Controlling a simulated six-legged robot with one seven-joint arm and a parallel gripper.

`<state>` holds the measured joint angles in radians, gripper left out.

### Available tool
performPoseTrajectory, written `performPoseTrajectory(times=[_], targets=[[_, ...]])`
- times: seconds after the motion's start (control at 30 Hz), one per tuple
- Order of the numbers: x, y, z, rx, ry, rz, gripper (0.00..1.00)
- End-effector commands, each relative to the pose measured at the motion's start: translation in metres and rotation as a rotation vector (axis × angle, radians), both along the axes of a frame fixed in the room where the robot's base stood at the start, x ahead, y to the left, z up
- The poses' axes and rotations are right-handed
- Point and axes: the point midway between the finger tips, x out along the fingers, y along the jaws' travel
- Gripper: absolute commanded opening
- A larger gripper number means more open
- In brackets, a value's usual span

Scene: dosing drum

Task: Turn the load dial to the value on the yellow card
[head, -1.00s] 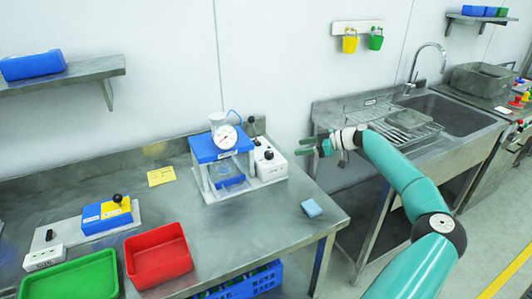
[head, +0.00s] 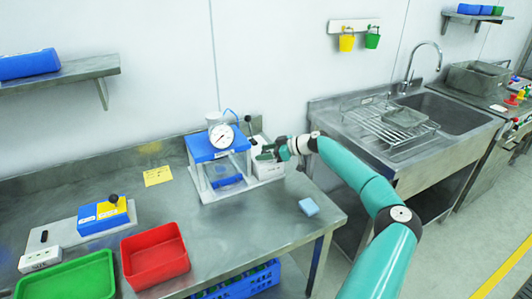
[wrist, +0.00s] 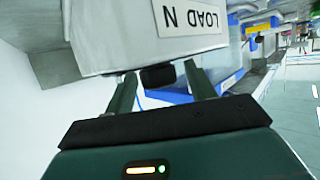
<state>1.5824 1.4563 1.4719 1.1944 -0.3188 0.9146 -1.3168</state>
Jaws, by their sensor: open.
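The yellow card (head: 157,176) lies on the steel bench, left of the blue-topped press; its writing is too small to read. A white control box (head: 268,170) stands at the press's right side. In the wrist view its "LOAD N" label (wrist: 190,16) shows close up. A black dial (wrist: 157,76) on the box's face sits between the fingertips; its setting cannot be read. My gripper (head: 268,152) is open at the box, and its two fingers (wrist: 163,84) stand either side of the dial. I cannot tell whether they touch it.
The blue press (head: 213,145) carries a round gauge (head: 221,136). A light blue sponge (head: 309,206) lies near the bench's right edge. A red tray (head: 154,256), a green tray (head: 70,278) and a blue-yellow device (head: 105,213) are at left. The sink (head: 440,108) is at right.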

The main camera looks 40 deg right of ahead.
Motion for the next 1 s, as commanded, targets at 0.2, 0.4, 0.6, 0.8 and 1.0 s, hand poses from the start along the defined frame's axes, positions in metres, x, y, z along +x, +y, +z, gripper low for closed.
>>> performPoseTrajectory(times=[0.2,0.4,0.6,0.8,1.0], targets=[[-0.0003,-0.0004,0.0000,0.000,0.000,-0.001,0.51],[-0.0004,-0.0004,0.0000,0.000,0.000,0.000,0.12],[-0.0005,-0.0004,0.0000,0.000,0.000,-0.006,0.10],[-0.0012,-0.0002,-0.0003,-0.001,0.002,-0.051,0.11],[-0.0017,0.0003,0.0000,-0.003,0.003,-0.160,0.11]])
